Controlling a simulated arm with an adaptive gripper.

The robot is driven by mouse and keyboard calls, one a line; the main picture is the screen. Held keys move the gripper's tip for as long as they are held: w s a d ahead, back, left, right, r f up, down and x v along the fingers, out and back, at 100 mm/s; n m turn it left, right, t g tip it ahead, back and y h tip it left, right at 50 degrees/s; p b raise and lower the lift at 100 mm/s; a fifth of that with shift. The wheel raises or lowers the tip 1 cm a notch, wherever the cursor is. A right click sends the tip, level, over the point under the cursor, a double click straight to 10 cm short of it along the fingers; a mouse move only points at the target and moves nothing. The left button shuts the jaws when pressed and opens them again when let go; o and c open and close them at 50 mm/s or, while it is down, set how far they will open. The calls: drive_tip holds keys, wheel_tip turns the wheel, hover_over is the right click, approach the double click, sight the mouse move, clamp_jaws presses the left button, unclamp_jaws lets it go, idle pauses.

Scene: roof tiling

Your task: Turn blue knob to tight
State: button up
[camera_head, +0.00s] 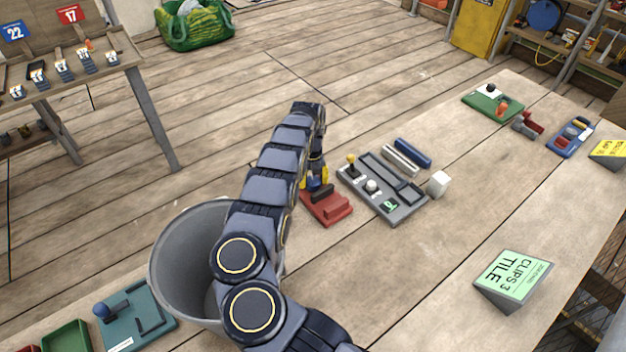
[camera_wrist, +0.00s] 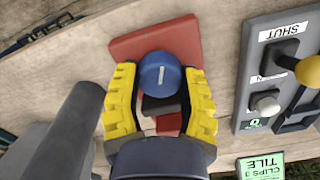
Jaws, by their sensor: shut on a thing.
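The blue knob (camera_wrist: 160,72) is round with a short white line on top, which runs roughly up and down in the wrist view. It sits on a red base (camera_wrist: 158,42), with a dark block (camera_wrist: 163,105) beside it. The red base (camera_head: 332,209) also shows in the head view, under the end of my arm. My gripper (camera_wrist: 160,82) has its yellow fingers on either side of the knob and is shut on it. In the head view my gripper (camera_head: 315,180) partly hides the knob. No "tight" mark is readable.
A grey panel (camera_head: 407,214) with a yellow-knobbed lever (camera_head: 351,160) stands close to the right; a label there reads SHUT. A grey bucket (camera_head: 170,245) stands beside my arm. A green sign (camera_head: 515,278) stands toward the front right. Bench between sign and panel is clear.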

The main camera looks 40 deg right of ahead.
sight(313, 180)
drive_tip(key=o, duration=1.1)
drive_tip(key=shift+o, duration=0.2)
drive_tip(key=shift+r, duration=0.1)
wheel_tip(313, 180, up, 12)
